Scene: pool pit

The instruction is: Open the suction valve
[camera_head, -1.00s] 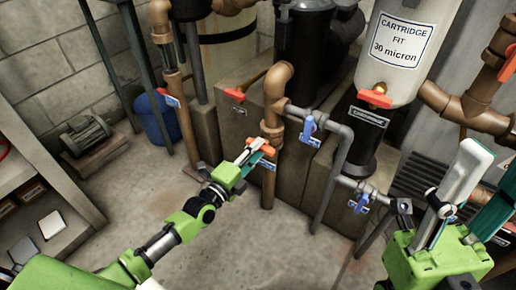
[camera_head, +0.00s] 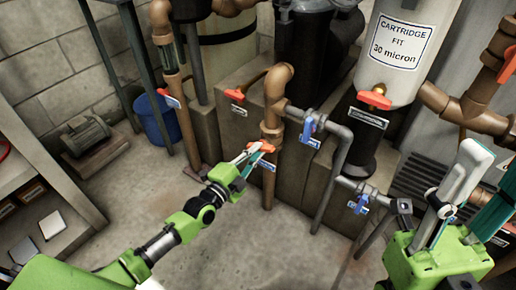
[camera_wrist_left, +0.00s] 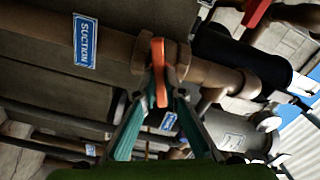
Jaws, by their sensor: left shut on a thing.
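The suction valve has an orange-red lever handle (camera_head: 264,147) on a brown vertical pipe, left of the blue-handled valves. In the left wrist view the handle (camera_wrist_left: 159,72) stands edge-on between my fingertips. A blue SUCTION tag (camera_wrist_left: 85,41) hangs beside it on the pipe. My left gripper (camera_head: 250,154) is shut on this handle, and its tips (camera_wrist_left: 162,88) hide the handle's lower part. My right gripper (camera_head: 478,195) is at the right edge, away from the valve, with its fingers apart and nothing seen between them.
Blue-handled valves (camera_head: 309,129) sit on grey pipes to the right. Another red-handled valve (camera_head: 235,95) is on the block behind. A white cartridge filter (camera_head: 396,50) stands at back right. A motor (camera_head: 87,136) and blue bucket (camera_head: 155,118) stand left. The floor in front is clear.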

